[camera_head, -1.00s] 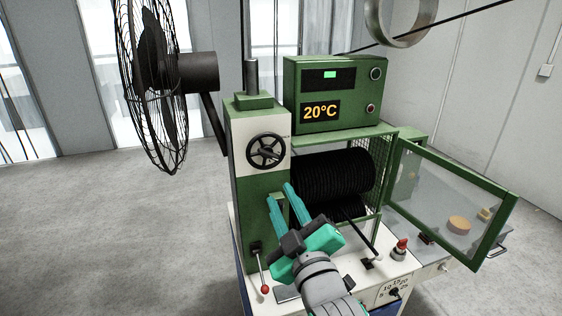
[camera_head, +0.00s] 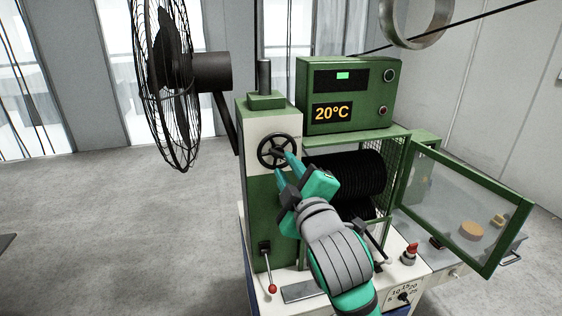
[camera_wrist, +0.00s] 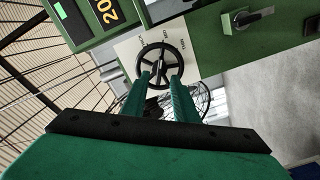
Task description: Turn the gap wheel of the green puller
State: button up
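The gap wheel (camera_head: 277,151) is a black spoked handwheel on the white upper panel of the green puller (camera_head: 259,225). My gripper (camera_head: 284,163) is in front of the wheel's lower right part, its teal fingers pointing at it. In the wrist view the fingers of my gripper (camera_wrist: 160,78) are apart, with the wheel (camera_wrist: 161,65) directly ahead. The fingertips overlap its lower rim in the picture. I cannot tell if they touch it. Nothing is held between them. Small markings surround the wheel.
A green box with a 20°C display (camera_head: 345,95) stands right of the wheel. A black fan (camera_head: 170,85) is at the left. A glazed guard door (camera_head: 455,205) hangs open at the right. A red-knobbed lever (camera_head: 268,270) is below the wheel.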

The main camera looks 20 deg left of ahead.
aim_at(280, 159)
jog(key=shift+x, duration=1.8)
jog(key=shift+c, duration=0.7)
grip_shut()
jog(key=shift+a, duration=0.3)
jog(key=shift+d, duration=0.3)
jog(key=shift+a, duration=0.15)
jog(key=m, duration=0.3)
jog(key=shift+f+m, duration=0.15)
jog(key=shift+m, duration=2.15)
